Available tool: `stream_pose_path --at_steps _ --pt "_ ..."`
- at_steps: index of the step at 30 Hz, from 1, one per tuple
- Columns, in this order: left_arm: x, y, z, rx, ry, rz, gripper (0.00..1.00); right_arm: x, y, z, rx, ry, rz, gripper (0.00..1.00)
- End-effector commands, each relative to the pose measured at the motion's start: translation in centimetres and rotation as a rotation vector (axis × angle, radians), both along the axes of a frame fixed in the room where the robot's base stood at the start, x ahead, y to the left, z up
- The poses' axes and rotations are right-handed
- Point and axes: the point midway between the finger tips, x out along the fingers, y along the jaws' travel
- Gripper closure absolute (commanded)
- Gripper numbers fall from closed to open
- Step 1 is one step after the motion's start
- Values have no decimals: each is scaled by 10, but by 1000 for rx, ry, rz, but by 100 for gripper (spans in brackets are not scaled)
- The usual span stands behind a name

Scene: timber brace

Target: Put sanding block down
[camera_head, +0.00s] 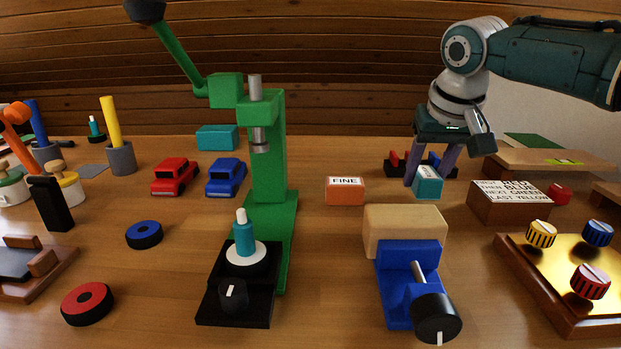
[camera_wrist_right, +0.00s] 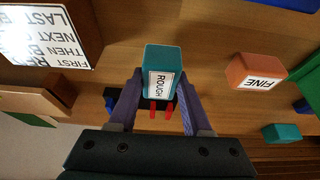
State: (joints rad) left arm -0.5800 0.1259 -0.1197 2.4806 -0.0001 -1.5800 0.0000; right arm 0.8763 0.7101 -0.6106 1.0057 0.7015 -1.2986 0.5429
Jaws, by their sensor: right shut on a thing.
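The sanding block is a teal block (camera_head: 427,184) with a white label on top, at the right of the head view behind the wooden block. In the right wrist view the block (camera_wrist_right: 163,58) shows the word ROUGH on its label. My right gripper (camera_head: 431,172) points down with its purple fingers on both sides of this block, shut on it. The fingers also show in the right wrist view (camera_wrist_right: 156,95). The block is at or close to table height; I cannot tell whether it touches the table. My left gripper is not in view.
An orange block marked FINE (camera_head: 345,191) lies left of the held block. A dark rack with red parts (camera_head: 396,162) stands right behind it. A blue vise (camera_head: 409,284) with a wooden block (camera_head: 404,230) is in front. A lettered wooden block (camera_head: 509,203) stands to the right.

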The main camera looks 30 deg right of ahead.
Motion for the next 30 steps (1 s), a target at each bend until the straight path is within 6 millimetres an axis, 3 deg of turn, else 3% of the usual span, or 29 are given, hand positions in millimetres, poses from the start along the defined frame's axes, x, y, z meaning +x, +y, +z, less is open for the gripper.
stream_pose_path --at_steps 1,3,14,15,22,30 --pt "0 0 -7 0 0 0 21 -1 1 -12 0 3 1 100" --pt "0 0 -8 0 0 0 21 -1 0 -17 0 2 1 100" --pt "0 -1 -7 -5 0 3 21 0 0 -19 -1 1 1 100" --pt "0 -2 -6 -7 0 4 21 0 0 -19 -1 1 1 46" --pt "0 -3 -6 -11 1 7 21 0 0 -18 -1 1 1 21" --pt "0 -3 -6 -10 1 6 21 0 0 -16 -1 1 1 21"
